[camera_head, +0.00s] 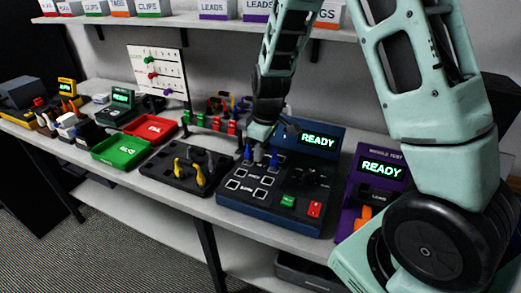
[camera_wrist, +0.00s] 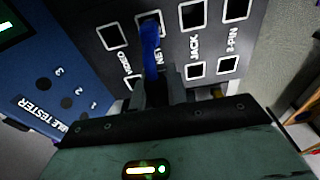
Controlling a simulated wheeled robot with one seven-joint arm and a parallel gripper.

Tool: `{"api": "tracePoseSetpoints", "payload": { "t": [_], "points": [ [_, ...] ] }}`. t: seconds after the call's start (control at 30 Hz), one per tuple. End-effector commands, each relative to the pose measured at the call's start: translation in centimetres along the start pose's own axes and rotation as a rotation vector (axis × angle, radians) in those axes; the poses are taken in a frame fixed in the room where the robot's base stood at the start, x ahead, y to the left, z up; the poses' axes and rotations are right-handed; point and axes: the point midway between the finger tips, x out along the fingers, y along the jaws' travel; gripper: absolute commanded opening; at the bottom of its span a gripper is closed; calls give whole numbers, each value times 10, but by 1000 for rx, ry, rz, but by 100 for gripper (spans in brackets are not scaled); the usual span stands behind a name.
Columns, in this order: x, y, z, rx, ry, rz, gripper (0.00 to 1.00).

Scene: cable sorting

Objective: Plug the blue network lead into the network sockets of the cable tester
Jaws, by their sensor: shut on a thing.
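The cable tester (camera_head: 228,200) is a dark blue box with a lit READY screen (camera_head: 318,141) and a panel of square sockets. Its network column, partly covered label NET, shows in the wrist view; the upper network socket (camera_wrist: 143,17) has the blue network lead (camera_wrist: 151,42) reaching to it. Two blue bits of lead show in the head view, one left (camera_head: 248,152) and one right (camera_head: 273,160) of my fingers. My gripper (camera_head: 261,152) is low over the panel. In the wrist view its fingers (camera_wrist: 153,92) are shut on the lead and hide the lower network socket. Seating depth cannot be told.
A black holder (camera_head: 160,173) with yellow and grey tools stands left of the tester, with green (camera_head: 121,150) and red (camera_head: 152,128) trays beyond. A purple tester (camera_head: 382,170) stands close on the right. A shelf with labelled boxes hangs above.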

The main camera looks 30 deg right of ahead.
Motion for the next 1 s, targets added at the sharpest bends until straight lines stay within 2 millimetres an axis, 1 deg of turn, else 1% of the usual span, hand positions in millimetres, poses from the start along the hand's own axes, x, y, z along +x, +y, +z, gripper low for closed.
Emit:
{"api": "tracePoseSetpoints", "payload": {
  "t": [0.93, 0.97, 1.0],
  "points": [
    [4, 0, 0, 0, 0, 0, 0],
    [4, 0, 0, 0, 0, 0, 21],
    [4, 0, 0, 0, 0, 0, 32]
  ]
}}
